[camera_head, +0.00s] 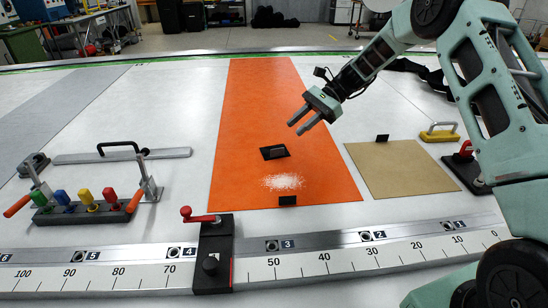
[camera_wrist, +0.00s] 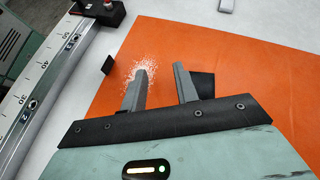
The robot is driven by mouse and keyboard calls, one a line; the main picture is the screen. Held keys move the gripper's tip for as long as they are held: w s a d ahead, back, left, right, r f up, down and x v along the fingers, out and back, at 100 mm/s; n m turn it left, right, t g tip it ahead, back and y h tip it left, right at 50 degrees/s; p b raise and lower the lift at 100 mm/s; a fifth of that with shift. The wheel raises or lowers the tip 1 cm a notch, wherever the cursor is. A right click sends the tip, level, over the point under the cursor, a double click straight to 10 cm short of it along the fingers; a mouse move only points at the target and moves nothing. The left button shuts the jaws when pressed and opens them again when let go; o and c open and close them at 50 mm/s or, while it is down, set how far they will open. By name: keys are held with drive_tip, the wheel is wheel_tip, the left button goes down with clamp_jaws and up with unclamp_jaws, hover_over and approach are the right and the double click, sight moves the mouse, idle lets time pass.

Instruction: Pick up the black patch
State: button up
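The black patch (camera_head: 275,153) is a small dark square with a raised block on it, lying on the orange sheet (camera_head: 245,130). My gripper (camera_head: 297,128) is open and empty, above and slightly right of the patch in the head view. In the wrist view my gripper's (camera_wrist: 160,68) two fingers are apart with only orange sheet and white specks between them. The patch (camera_wrist: 205,86) shows there just right of the right finger, which partly hides it.
White specks (camera_head: 283,182) lie on the orange sheet in front of the patch. Small black blocks sit at the orange sheet's front edge (camera_head: 287,200) and the tan sheet's back edge (camera_head: 382,138). A ruled rail (camera_head: 330,243) with a red-handled clamp (camera_head: 213,255) crosses the front. A tool rack (camera_head: 85,210) stands left.

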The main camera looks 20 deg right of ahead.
sight(274, 151)
drive_tip(key=w+d+f+m, duration=0.1)
drive_tip(key=d, duration=0.2)
drive_tip(key=w+d+f+m+t+y, duration=0.1)
drive_tip(key=d, duration=0.2)
drive_tip(key=w+d+f+m+y, duration=0.1)
drive_tip(key=d+f, duration=0.1)
drive_tip(key=d, duration=0.1)
drive_tip(key=shift+w+f+t+b, duration=0.1)
drive_tip(key=shift+w+t+b, duration=0.25)
drive_tip(key=shift+w+t, duration=0.05)
drive_tip(key=shift+w+d+f+m, duration=0.1)
drive_tip(key=shift+d+f+m, duration=0.1)
drive_tip(key=shift+m, duration=0.1)
drive_tip(key=b+x, duration=0.2)
drive_tip(key=x, duration=0.6)
drive_tip(key=b+x, duration=0.2)
drive_tip(key=x, duration=0.7)
drive_tip(key=shift+w, duration=0.2)
clamp_jaws()
